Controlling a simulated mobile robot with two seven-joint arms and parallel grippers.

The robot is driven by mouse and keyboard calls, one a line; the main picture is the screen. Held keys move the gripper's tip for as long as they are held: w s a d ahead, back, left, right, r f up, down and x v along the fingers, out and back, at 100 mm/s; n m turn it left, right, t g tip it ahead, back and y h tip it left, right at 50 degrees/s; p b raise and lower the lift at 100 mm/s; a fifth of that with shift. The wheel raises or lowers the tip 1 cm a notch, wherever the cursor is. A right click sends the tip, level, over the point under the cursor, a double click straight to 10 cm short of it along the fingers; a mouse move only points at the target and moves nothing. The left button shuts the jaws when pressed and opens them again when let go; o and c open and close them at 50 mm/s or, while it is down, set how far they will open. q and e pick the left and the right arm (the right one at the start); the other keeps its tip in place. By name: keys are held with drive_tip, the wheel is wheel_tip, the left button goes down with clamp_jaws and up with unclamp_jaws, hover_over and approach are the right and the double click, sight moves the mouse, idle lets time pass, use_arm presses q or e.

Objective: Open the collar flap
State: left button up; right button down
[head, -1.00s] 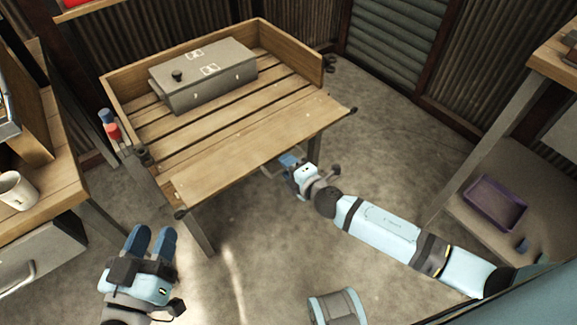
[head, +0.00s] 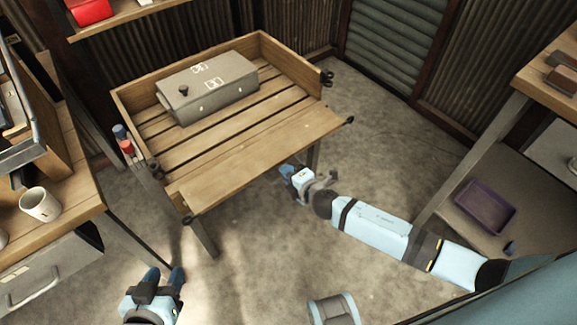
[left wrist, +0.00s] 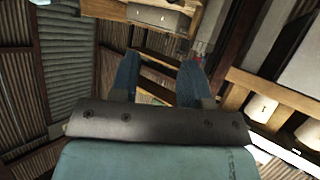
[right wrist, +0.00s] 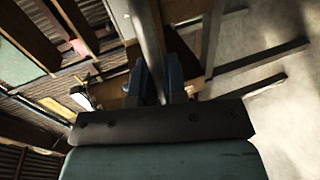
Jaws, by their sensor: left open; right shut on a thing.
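No part is plainly marked as a collar flap. A wooden tray table has raised walls at the left, back and right; its front board (head: 262,143) lies out roughly level with the slats, black knobs at its outer corners. My right gripper (head: 287,172) is under this board's front edge. In the right wrist view it (right wrist: 162,72) is shut on a thin grey bar (right wrist: 146,28); its jaws are largely hidden in the head view. My left gripper (head: 165,271) is open and empty, low in front of the table; its fingers (left wrist: 158,65) stand apart in the left wrist view.
A grey metal box (head: 208,92) with a black knob sits on the slats. A bench with a white mug (head: 40,205) stands at left. A shelf with a purple tray (head: 486,207) is at right. Bare floor lies before the table.

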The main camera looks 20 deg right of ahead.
drive_tip(key=r+p, duration=0.2)
drive_tip(key=shift+w+g+p, duration=0.15)
drive_tip(key=shift+g+p, duration=0.15)
drive_tip(key=shift+p, duration=0.05)
drive_tip(key=p, duration=0.2)
drive_tip(key=shift+w+a+r+p, duration=0.1)
drive_tip(key=shift+r+p, duration=0.25)
drive_tip(key=shift+p, duration=0.05)
use_arm(q)
drive_tip(key=shift+s+a+r+g+y+p, duration=0.5)
drive_tip(key=shift+s+a+r+g+p, duration=0.2)
drive_tip(key=shift+p, duration=0.25)
use_arm(e)
drive_tip(key=shift+w+r+g, duration=0.25)
drive_tip(key=shift+r+g, duration=0.05)
drive_tip(key=shift+r, duration=0.2)
use_arm(q)
drive_tip(key=shift+f, duration=0.15)
use_arm(e)
drive_tip(key=c, duration=1.2)
unclamp_jaws()
drive_tip(key=shift+f, duration=0.1)
use_arm(q)
drive_tip(key=shift+w, duration=0.1)
